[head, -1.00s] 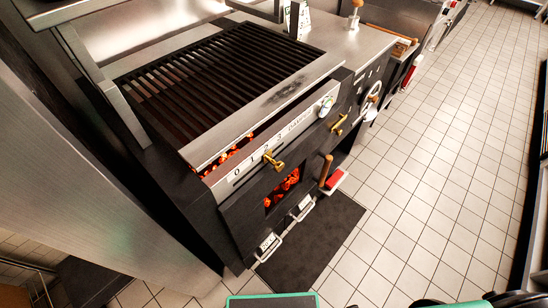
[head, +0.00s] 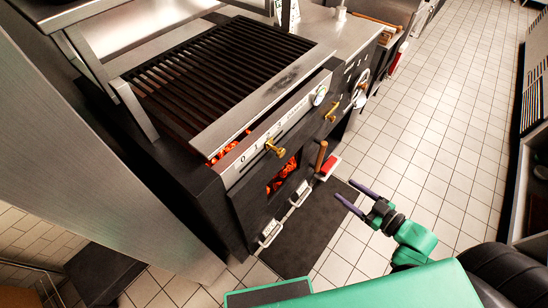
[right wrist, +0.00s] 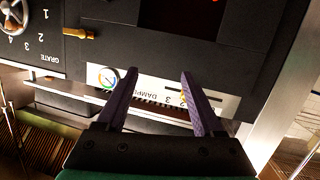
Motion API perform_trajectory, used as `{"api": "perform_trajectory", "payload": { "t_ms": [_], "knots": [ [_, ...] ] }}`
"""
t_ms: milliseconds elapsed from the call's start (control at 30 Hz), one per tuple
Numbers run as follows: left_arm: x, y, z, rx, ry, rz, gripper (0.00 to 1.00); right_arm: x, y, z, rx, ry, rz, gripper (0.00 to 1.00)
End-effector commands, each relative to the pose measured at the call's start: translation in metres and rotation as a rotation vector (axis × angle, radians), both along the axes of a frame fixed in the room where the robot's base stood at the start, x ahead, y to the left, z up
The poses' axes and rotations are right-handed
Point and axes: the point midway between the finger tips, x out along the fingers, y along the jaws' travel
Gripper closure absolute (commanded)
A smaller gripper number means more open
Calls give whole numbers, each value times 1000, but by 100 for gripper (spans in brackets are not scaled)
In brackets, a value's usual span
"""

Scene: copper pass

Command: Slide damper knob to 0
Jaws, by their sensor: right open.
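The brass damper knob (head: 275,148) sits on the pale scale strip (head: 240,170) along the grill's front, around the middle numbers. I cannot tell its exact mark. In the right wrist view the strip appears upside down, and a small yellow part of the knob (right wrist: 183,97) shows beside the right-hand finger, partly hidden. My right gripper (head: 345,188) is open and empty, in front of the grill and to the right of the knob, apart from it in the head view. It also shows in the right wrist view (right wrist: 158,72). My left gripper is not in view.
A round gauge (head: 319,95) and another brass handle (head: 330,112) lie farther along the front. A wooden handle (head: 321,155) and a red block on a small shelf (head: 329,167) stick out below. A dark mat (head: 300,240) lies on the tiled floor.

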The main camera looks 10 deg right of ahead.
Motion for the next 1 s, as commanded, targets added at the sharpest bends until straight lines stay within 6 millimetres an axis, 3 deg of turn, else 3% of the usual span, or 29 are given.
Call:
{"api": "perform_trajectory", "payload": {
  "t_ms": [33, 100, 200, 367, 800, 1000],
  "knots": [
    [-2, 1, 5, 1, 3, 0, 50, -2, 25, 37, 73, -51, 77, 31],
    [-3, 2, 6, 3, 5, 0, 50, -6, 49, 69, 161, -100, 140, 31],
    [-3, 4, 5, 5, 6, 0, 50, -7, 64, 88, 215, -129, 174, 31],
    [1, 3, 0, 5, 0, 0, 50, 11, 77, 88, 219, -138, 173, 31],
    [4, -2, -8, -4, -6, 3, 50, 92, 144, 90, 215, -138, 171, 31],
    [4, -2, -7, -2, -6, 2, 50, 105, 155, 89, 213, -132, 173, 31]
  ]
}}
